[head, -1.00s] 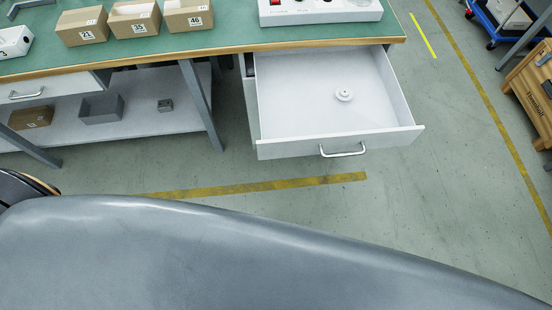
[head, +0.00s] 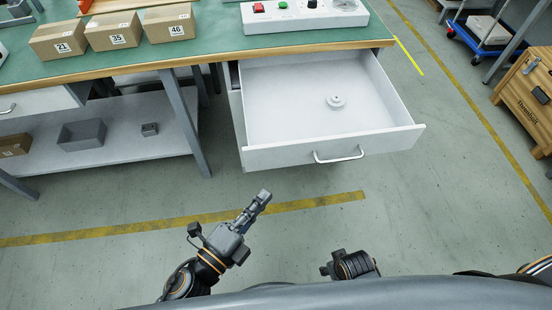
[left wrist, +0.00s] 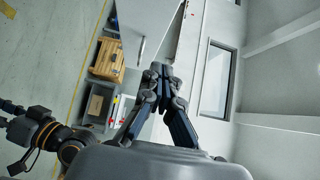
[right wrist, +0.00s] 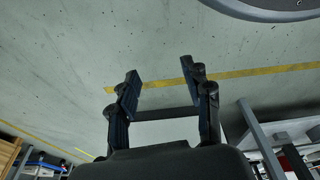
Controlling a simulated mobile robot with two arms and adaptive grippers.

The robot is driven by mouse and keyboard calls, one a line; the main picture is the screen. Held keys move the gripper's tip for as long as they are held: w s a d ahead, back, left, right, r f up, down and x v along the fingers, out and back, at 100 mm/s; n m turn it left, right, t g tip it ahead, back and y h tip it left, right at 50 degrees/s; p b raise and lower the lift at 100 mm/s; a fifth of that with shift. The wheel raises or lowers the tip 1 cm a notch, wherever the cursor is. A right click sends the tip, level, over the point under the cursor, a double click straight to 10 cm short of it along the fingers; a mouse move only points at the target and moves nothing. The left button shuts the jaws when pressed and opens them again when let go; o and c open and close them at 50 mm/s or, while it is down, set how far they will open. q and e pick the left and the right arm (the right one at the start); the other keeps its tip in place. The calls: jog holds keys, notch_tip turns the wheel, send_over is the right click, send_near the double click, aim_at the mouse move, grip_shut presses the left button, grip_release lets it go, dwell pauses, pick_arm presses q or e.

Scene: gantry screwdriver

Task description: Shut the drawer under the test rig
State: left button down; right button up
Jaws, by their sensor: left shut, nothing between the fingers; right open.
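The drawer (head: 290,153) is pulled well out from under the green-topped bench, below the white test rig (head: 305,16) with red and green buttons. A silver bar handle (head: 340,156) is on its front, and a small pale round part (head: 336,102) lies inside. My left gripper (head: 263,196) is shut and empty, in front of the drawer's left part and apart from it. Its closed fingers also show in the left wrist view (left wrist: 160,70). My right gripper (right wrist: 158,80) is open and empty over floor in the right wrist view.
Boxes numbered 21, 35 and 46 (head: 113,31) stand on the bench (head: 120,60). A lower shelf (head: 110,150) holds a grey bin (head: 82,135). A wooden crate (head: 528,95) and a blue trolley (head: 475,38) stand at right. The floor before the drawer is clear.

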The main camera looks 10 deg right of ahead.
aim_at(289, 147)
pick_arm(q)
jog(key=x, duration=0.3)
jog(key=w+a+p+x, duration=0.1)
jog(key=x, duration=0.6)
jog(key=shift+w+a, duration=0.1)
jog(key=shift+w, duration=0.85)
pick_arm(e)
jog(key=s+f, duration=0.2)
jog(key=f, duration=0.1)
jog(key=s+f, duration=0.1)
jog(key=shift+s+d+f, duration=0.1)
jog(key=shift+d+f, duration=0.15)
jog(key=shift+f, duration=0.1)
pick_arm(q)
jog(key=shift+a, duration=0.1)
